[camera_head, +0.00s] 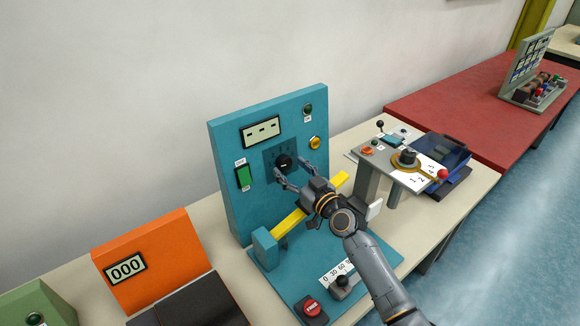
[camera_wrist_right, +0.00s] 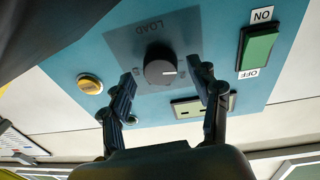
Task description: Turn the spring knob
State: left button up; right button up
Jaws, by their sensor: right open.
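The spring knob looks to be the round black knob (camera_head: 284,162) on the upright blue panel (camera_head: 228,143). In the right wrist view the knob (camera_wrist_right: 160,68) sits on a darker plate marked LOAD, which appears upside down, and its white mark points right. My right gripper (camera_head: 290,169) is in front of the panel at the knob. In the wrist view its open fingers (camera_wrist_right: 166,84) stand on either side of the knob, with gaps visible; I cannot tell how deep they reach. My left gripper is out of view.
The panel also has a green switch (camera_head: 244,177), a yellow button (camera_head: 315,142) and a slotted display (camera_head: 262,131). A yellow bar (camera_head: 288,222) runs below my right wrist. A grey stand (camera_head: 405,178) is right.

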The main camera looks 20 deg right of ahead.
jog(key=shift+w+a, duration=0.15)
jog(key=shift+w, duration=0.35)
jog(key=c, duration=1.2)
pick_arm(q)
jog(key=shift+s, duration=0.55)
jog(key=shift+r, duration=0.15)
pick_arm(e)
jog(key=shift+o, duration=0.2)
jog(key=m+p, duration=0.3)
jog(key=m, duration=0.1)
jog(key=shift+a+r+m+h, duration=0.1)
jog(key=shift+r+m+h, duration=0.05)
jog(key=shift+m+h, duration=0.25)
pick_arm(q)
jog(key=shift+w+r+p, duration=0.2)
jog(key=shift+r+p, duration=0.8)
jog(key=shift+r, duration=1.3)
pick_arm(e)
jog(key=shift+m+g+h, duration=0.3)
jog(key=shift+m, duration=1.7)
